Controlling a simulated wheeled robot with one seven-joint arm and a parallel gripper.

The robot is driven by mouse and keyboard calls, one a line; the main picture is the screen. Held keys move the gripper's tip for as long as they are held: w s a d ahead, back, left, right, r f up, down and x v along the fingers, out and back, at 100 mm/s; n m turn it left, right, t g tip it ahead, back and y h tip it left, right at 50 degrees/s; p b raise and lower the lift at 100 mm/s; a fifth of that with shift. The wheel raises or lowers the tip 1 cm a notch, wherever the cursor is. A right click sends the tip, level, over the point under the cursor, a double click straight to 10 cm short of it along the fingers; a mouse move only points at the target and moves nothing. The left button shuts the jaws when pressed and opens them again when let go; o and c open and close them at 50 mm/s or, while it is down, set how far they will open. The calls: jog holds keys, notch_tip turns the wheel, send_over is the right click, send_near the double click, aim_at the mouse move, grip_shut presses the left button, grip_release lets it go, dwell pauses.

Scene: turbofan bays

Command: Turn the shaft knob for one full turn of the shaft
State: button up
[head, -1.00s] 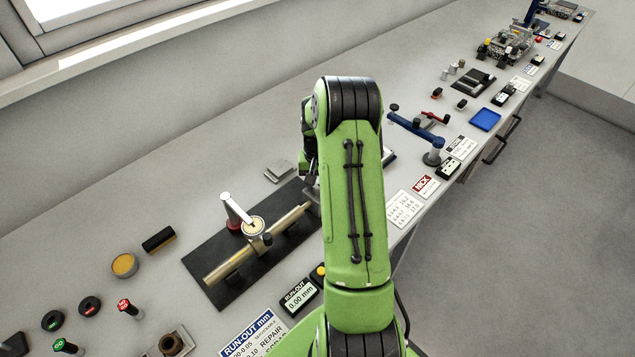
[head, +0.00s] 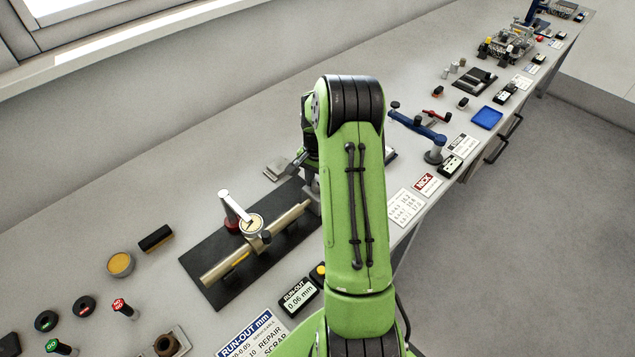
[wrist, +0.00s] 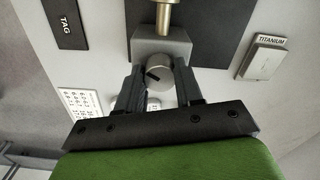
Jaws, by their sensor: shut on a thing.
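The shaft (head: 230,263) is a brass-coloured bar lying along a black base plate (head: 205,241), with a dial gauge (head: 251,224) on a stand over it. In the wrist view the shaft (wrist: 163,15) enters a grey block (wrist: 150,47). The round knob (wrist: 158,72), with a dark mark on its face, sticks out of that block toward me. My gripper (wrist: 160,88) is shut on the knob, one finger on each side. In the head view my arm hides the knob and the fingers. The run-out display (head: 298,297) reads 0.06 mm.
A run-out card (head: 250,335) lies in front of the plate. A titanium-labelled block (wrist: 262,57) sits beside the plate. A blue crank-like fixture (head: 418,130) stands right of my arm. Go/no-go gauges (head: 122,307) and a yellow-topped tin (head: 120,264) are at left.

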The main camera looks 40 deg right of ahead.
aim_at(317, 182)
jog(key=m+b, duration=0.1)
jog(key=m, duration=0.5)
jog(key=shift+m+b, duration=0.3)
jog(key=shift+b, duration=0.05)
jog(key=m+b, duration=0.1)
jog(key=m, duration=0.4)
jog(key=shift+m, duration=0.3)
jog(key=o, duration=1)
jog(key=shift+o, duration=0.2)
jog(key=shift+r, duration=0.1)
notch_tip(317, 182, up, 16)
jog(key=p, duration=0.1)
jog(key=shift+p, duration=0.4)
jog(key=shift+f, duration=0.2)
